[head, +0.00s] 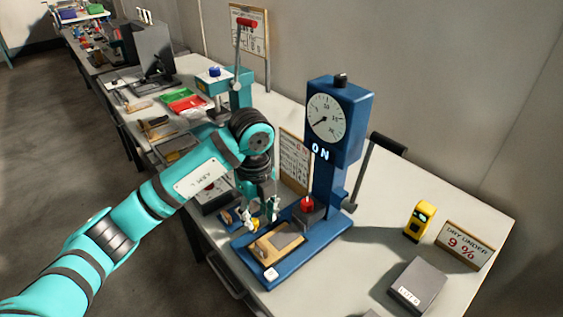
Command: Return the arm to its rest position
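My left arm, teal with dark joints, reaches in from the lower left over the bench. My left gripper (262,215) points down beside the base of the blue press (336,130), near its front left end. Its two fingertips show apart, with no object clearly held between them. Part of the gripper and what lies just behind it is hidden by the wrist. My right arm and gripper are not in view.
The press has a dial, a side lever (375,165) and a wooden-edged plate (277,243) on its base. A yellow meter (419,221), a sign (464,246) and a grey box (417,285) stand on the right. A teal device (238,92) and red and green trays stand behind. The floor at left is clear.

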